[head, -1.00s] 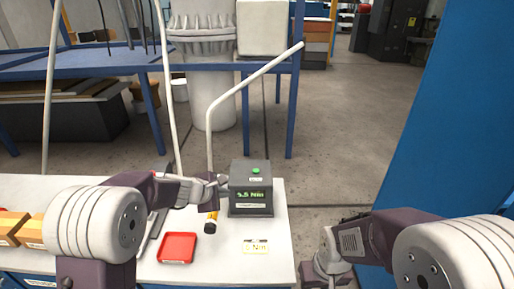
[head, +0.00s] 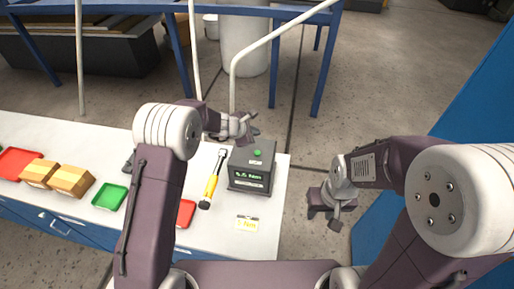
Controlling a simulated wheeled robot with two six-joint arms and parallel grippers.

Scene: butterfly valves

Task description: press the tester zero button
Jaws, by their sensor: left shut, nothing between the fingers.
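The tester (head: 250,179) is a dark box near the right end of the white bench. Its green zero button (head: 258,153) is on the top face, and a lit green readout (head: 249,177) is on the front. My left gripper (head: 254,130) is shut and empty, seen just beyond the tester's back left top edge, apart from the button in the picture. Its height above the box is hard to tell. My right gripper (head: 331,218) hangs right of the bench, away from the tester; its fingers are too unclear to judge.
A yellow-handled torque tool (head: 211,187) lies left of the tester. A yellow-and-white card (head: 246,223) lies in front. A red tray (head: 186,212), a green tray (head: 110,197) and cardboard boxes (head: 72,181) are further left. Pale pipes rise behind the bench.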

